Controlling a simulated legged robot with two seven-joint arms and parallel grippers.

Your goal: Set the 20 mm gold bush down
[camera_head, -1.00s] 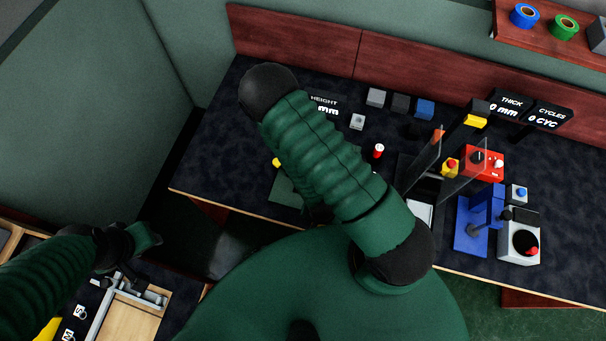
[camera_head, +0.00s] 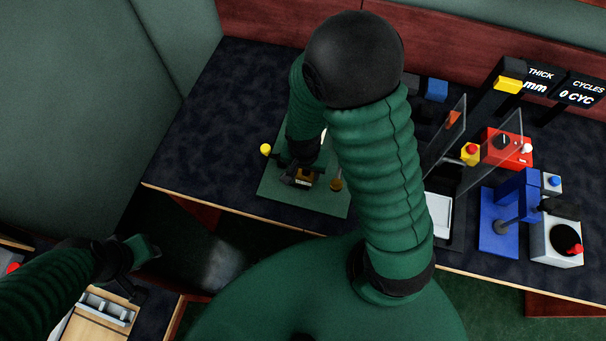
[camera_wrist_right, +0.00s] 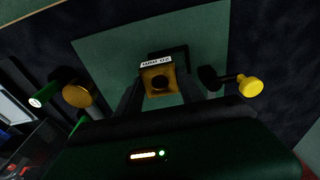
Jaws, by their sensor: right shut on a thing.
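The gold bush (camera_wrist_right: 158,82) is a small block with a round dark hole and a white label whose writing appears upside down in the right wrist view. My right gripper (camera_wrist_right: 160,92) is shut on it, one dark finger on each side. In the head view the right gripper (camera_head: 303,179) and the bush (camera_head: 305,174) are over the green plate (camera_head: 280,205). I cannot tell whether the bush touches the plate. My left gripper (camera_head: 146,252) is at the lower left, away from the bush; its jaws are unclear.
A yellow knob (camera_head: 265,149) and a brass knob (camera_head: 336,184) flank the gripper; both show in the wrist view. Clear panels (camera_head: 495,140), a red control box (camera_head: 508,150) and a blue fixture (camera_head: 505,220) stand to the right.

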